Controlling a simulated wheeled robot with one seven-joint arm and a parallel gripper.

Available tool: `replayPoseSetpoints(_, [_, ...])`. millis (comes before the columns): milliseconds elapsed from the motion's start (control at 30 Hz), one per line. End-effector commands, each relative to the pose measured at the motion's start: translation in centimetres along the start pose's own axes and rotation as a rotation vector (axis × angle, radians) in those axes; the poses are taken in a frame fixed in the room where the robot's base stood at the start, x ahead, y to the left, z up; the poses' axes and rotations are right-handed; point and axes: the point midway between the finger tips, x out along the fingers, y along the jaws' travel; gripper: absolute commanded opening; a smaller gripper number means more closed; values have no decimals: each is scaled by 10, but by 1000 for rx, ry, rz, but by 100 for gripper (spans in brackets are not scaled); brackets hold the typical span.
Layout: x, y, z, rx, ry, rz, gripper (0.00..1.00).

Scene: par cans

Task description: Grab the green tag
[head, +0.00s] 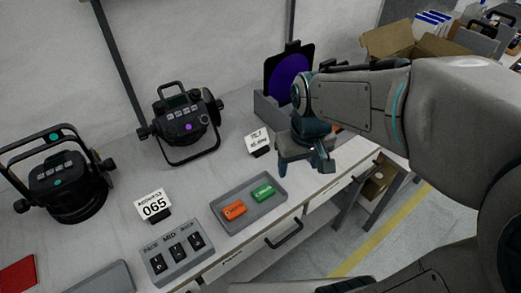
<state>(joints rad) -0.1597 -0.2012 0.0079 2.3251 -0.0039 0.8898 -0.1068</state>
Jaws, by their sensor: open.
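The green tag (263,193) lies in the right part of a shallow grey tray (226,197) near the bench's front edge. An orange tag (233,210) lies left of it in the same tray, apart from it. My gripper (302,165) hangs above the bench, to the upper right of the tray and apart from the green tag. It is open, and I see nothing held in it. My arm comes in from the right and hides part of the bench's right end.
Two black par cans (183,125) (68,185) stand at the back and left. A small white card (258,141) and a grey holder with a purple disc (272,113) are behind.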

Motion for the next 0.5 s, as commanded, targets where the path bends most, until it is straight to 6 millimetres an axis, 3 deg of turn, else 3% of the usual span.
replayPoseSetpoints(33, [6,-10,-14,-59,-27,-8,62])
replayPoseSetpoints(200, [26,-37,-48,-215,-85,-26,62])
replayPoseSetpoints(500, [52,-56,-67,-320,-125,-39,62])
